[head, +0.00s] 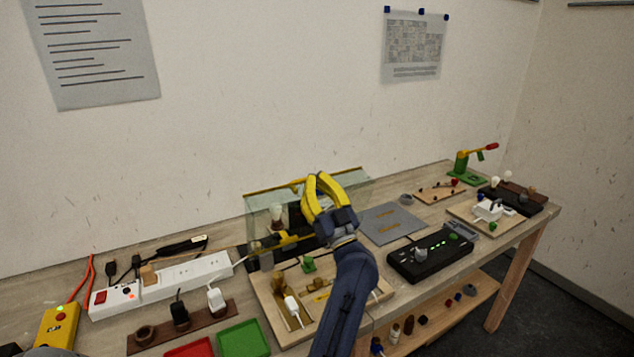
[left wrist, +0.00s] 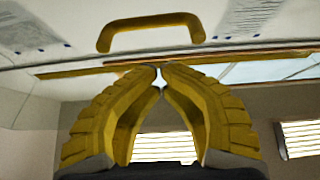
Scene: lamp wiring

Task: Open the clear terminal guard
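The clear terminal guard (head: 262,203) is a see-through panel with a yellow top edge, standing upright behind my left gripper in the head view. A yellow bar (head: 283,244) runs low in front of it, partly hidden by the gripper. My left gripper (head: 318,178) is raised in front of the guard, its yellow fingertips together and pointing up. In the left wrist view the fingertips (left wrist: 160,72) meet with nothing between them. A curved yellow handle (left wrist: 150,27) shows beyond the tips, apart from them. My right gripper is not in view.
A wooden board (head: 268,305) with plugs and fittings lies below the gripper. A white power strip (head: 165,284) is to its left, and red and green trays (head: 243,338) are in front. A grey plate (head: 392,222) and a black control box (head: 430,257) are to the right.

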